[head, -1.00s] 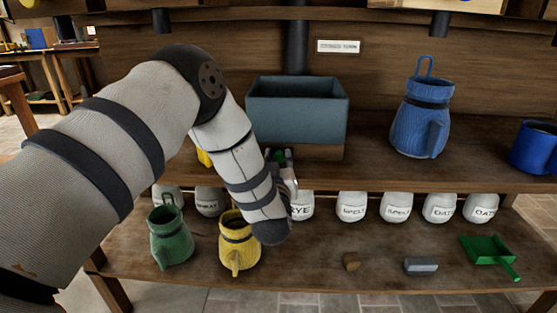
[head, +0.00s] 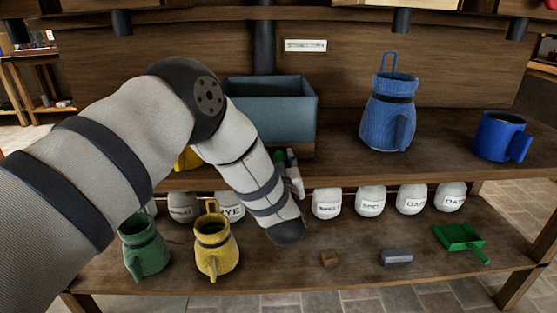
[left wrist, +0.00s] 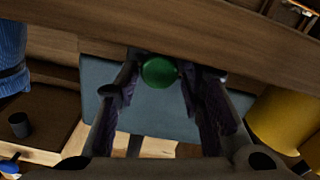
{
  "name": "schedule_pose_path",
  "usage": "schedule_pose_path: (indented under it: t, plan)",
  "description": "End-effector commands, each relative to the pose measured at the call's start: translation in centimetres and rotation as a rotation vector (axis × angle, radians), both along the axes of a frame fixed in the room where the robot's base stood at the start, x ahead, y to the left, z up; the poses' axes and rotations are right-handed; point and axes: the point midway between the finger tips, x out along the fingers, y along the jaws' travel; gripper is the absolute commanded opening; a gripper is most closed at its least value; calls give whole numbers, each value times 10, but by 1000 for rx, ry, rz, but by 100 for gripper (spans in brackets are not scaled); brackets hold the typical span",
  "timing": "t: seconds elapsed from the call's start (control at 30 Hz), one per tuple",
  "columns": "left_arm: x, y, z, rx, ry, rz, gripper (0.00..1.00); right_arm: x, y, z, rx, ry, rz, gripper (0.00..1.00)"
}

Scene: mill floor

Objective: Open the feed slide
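The blue-grey hopper (head: 268,112) stands on the upper shelf, below a small wall label. A green knob (head: 279,157) shows at the lower front of the hopper, partly hidden by my left gripper. My left gripper (head: 288,163) reaches up to it from below. In the left wrist view the round green knob (left wrist: 159,72) sits between the two fingertips of my left gripper (left wrist: 159,78), which look closed about it. The slide itself is mostly hidden behind the hand. My right gripper is not in view.
A blue pitcher (head: 387,122) and blue mug (head: 500,138) stand right on the upper shelf. Below are green (head: 143,248) and yellow (head: 216,248) pitchers, a brown block (head: 329,259), a grey block (head: 396,257), a green scoop (head: 460,237) and several labelled sacks (head: 370,201).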

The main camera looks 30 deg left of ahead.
Motion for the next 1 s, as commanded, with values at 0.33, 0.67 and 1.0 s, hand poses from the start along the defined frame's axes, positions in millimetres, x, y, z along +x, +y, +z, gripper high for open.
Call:
schedule_pose_path:
  t: [0.33,0.67,1.0]
  plan:
    - [-43,-27,0,1,4,-5,36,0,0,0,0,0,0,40]
    - [-99,-61,0,0,1,-1,36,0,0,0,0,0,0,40]
    - [-103,-63,0,0,0,0,36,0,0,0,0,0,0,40]
